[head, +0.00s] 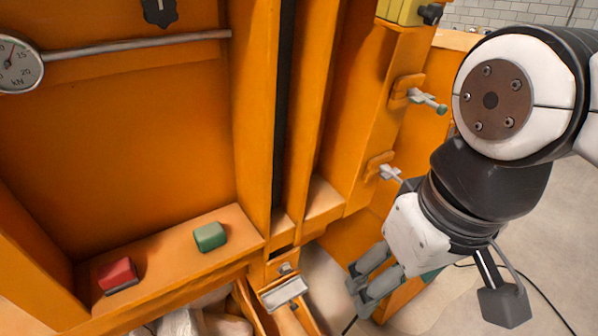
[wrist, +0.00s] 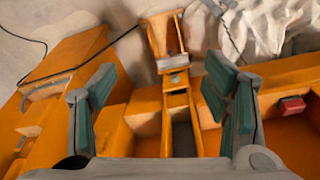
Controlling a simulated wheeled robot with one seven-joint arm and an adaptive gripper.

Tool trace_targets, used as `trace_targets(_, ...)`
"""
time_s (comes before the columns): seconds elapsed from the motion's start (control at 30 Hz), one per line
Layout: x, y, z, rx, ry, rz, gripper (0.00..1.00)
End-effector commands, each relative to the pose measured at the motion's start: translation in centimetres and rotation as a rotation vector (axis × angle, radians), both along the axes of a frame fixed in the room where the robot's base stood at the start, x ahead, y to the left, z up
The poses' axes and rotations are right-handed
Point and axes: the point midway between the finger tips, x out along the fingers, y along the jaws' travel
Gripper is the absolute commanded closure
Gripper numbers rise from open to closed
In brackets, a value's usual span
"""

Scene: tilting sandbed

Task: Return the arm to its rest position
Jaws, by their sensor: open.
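My gripper (head: 368,290) hangs from my white and black arm on the right of the head view, pointing down beside the orange machine frame (head: 335,130). In the wrist view my gripper (wrist: 165,100) shows two green-padded fingers spread wide apart, with nothing between them. Beyond the fingers, the orange frame's narrow channel (wrist: 178,100) and a grey metal latch plate (wrist: 173,63) show. The latch plate also shows in the head view (head: 284,293), left of my gripper and apart from it.
A red block (head: 117,275) and a green block (head: 210,237) sit on the orange ledge. A dial gauge (head: 18,65) is at upper left. Two pin clamps (head: 425,98) (head: 388,172) stick out from the frame close to my arm. Grey floor (head: 540,230) lies open at right, with a black cable.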

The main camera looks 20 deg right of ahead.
Motion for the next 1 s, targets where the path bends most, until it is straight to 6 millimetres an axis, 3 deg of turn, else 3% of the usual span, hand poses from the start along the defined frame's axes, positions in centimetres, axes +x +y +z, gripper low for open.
trace_targets(0.13,-0.1,0.0,1.4,-0.002,-0.017,0.0,0.31)
trace_targets(0.3,-0.2,-0.1,5.2,-0.008,-0.077,0.001,0.31)
trace_targets(0.5,-0.1,-0.2,8.3,-0.014,-0.136,0.002,0.31)
trace_targets(1.0,0.1,-0.2,8.7,-0.015,-0.151,0.003,0.31)
